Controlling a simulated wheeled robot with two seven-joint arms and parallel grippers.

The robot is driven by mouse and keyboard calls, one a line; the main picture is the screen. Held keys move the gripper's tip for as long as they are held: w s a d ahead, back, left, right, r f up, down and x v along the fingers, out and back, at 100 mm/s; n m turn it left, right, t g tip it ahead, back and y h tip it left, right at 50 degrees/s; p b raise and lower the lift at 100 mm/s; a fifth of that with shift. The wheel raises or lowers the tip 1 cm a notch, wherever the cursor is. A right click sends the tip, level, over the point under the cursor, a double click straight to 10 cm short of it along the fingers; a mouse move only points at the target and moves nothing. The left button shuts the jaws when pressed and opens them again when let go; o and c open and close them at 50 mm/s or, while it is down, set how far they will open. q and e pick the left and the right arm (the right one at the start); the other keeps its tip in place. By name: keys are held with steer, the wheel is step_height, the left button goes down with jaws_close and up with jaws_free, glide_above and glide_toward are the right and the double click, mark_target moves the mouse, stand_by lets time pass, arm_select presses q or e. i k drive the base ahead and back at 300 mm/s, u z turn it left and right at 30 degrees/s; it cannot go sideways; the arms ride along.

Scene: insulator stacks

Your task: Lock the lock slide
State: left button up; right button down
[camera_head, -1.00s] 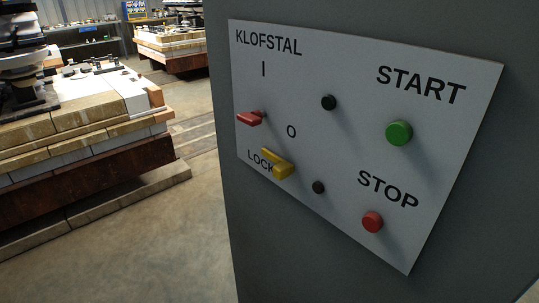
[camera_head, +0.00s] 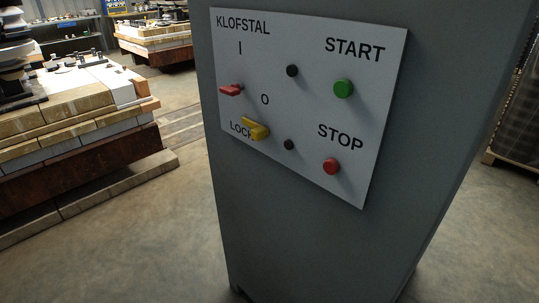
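The yellow lock slide (camera_head: 256,129) sits at the lower left of the white control panel (camera_head: 330,192), beside the word LOCK and partly covering it. A red switch handle (camera_head: 231,90) is above and to the left of it, below the I mark and left of the O mark. The panel also has a green START button (camera_head: 343,88), a red STOP button (camera_head: 331,166) and two black knobs, one upper (camera_head: 292,71) and one lower (camera_head: 289,144). Neither of my grippers shows in the head view.
The panel is on a tall grey cabinet (camera_head: 310,235) standing on a concrete floor. Stacked blocks on a pallet (camera_head: 75,125) stand to the left, with another stack (camera_head: 155,42) farther back. A dark stack (camera_head: 518,120) is at the right edge.

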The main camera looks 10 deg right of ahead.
mark_target(258, 133)
steer(key=k, duration=0.15)
steer(key=u, duration=1.95)
steer(key=i, duration=1.1)
steer(key=z, duration=2.1)
